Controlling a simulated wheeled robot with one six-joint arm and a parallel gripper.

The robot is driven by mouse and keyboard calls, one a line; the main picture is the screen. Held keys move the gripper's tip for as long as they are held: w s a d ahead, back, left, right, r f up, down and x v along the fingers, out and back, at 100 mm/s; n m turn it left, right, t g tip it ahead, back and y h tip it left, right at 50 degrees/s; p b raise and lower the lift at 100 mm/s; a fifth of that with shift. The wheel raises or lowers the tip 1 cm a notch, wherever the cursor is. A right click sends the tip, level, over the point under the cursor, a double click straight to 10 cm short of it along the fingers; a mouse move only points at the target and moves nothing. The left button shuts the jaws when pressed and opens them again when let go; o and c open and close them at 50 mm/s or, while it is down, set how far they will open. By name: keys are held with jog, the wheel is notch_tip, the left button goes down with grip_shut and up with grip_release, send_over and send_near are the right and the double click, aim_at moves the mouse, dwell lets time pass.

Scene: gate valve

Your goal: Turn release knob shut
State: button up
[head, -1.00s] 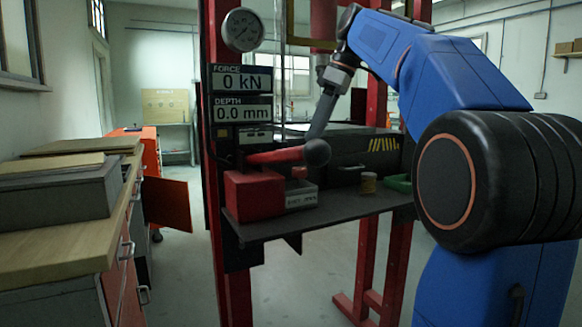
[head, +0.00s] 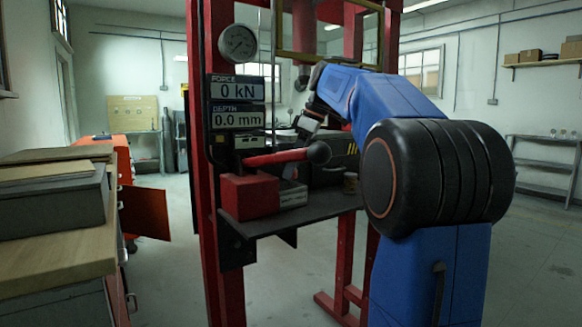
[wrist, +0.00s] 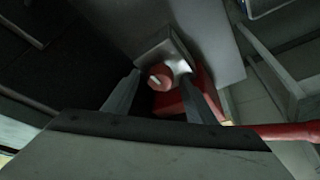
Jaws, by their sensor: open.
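The release knob (wrist: 159,78) is a small round red knob with a pale mark across its face. In the wrist view it lies between the two fingers of my gripper (wrist: 161,83), at their tips. The fingers stand apart on either side of it, and I cannot tell whether either touches it. A grey block (wrist: 165,48) is right beside the knob. In the head view the knob is hidden behind the pump handle and my gripper. My gripper's fingers are mostly hidden there too, near the red pump block (head: 249,196).
The press displays (head: 237,102) read 0 kN and 0.0 mm. A small tin (head: 350,183) stands on the dark shelf (head: 285,219). A wooden-topped bench (head: 60,240) is at the left.

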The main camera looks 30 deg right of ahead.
jog(key=c, duration=1)
jog(key=shift+c, duration=0.2)
jog(key=shift+m, duration=0.3)
jog(key=m+t+h, duration=0.1)
jog(key=m, duration=0.2)
jog(key=shift+s+a+m, duration=0.1)
jog(key=shift+a+m, duration=0.05)
jog(key=shift+m, duration=0.15)
jog(key=m+h, duration=0.1)
jog(key=m, duration=0.3)
jog(key=shift+a+t+h, duration=0.15)
jog(key=shift+t+h, duration=0.15)
jog(key=shift+h, duration=0.1)
jog(key=m+h, duration=0.1)
jog(key=m, duration=0.4)
jog(key=shift+a+h, duration=0.15)
jog(key=shift+h, duration=0.25)
jog(key=m, duration=0.2)
jog(key=m+g+h, duration=0.1)
jog(key=m, duration=0.1)
jog(key=shift+m+h, duration=0.3)
